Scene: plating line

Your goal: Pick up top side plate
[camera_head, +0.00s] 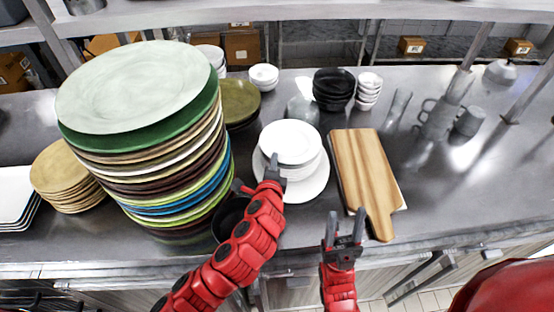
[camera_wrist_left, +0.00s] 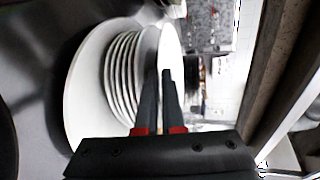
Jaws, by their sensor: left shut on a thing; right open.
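A stack of white side plates (camera_head: 289,142) stands on a larger white plate (camera_head: 312,188) in the middle of the counter. My left gripper (camera_head: 257,172) is at the near left edge of this stack. In the left wrist view its two fingers (camera_wrist_left: 158,85) are close together, shut on the rim of the top side plate (camera_wrist_left: 170,55). The other side plates (camera_wrist_left: 122,75) and the larger plate's rim (camera_wrist_left: 75,90) show beside it. My right gripper (camera_head: 344,228) is open and empty, near the counter's front edge and left of the cutting board's handle.
A tall stack of mixed plates (camera_head: 140,85) stands to the left, close to my left arm. A dark bowl (camera_head: 230,217) sits between them. A wooden cutting board (camera_head: 362,172) lies to the right. Black bowls (camera_head: 333,86) and a glass jar (camera_head: 303,108) stand behind.

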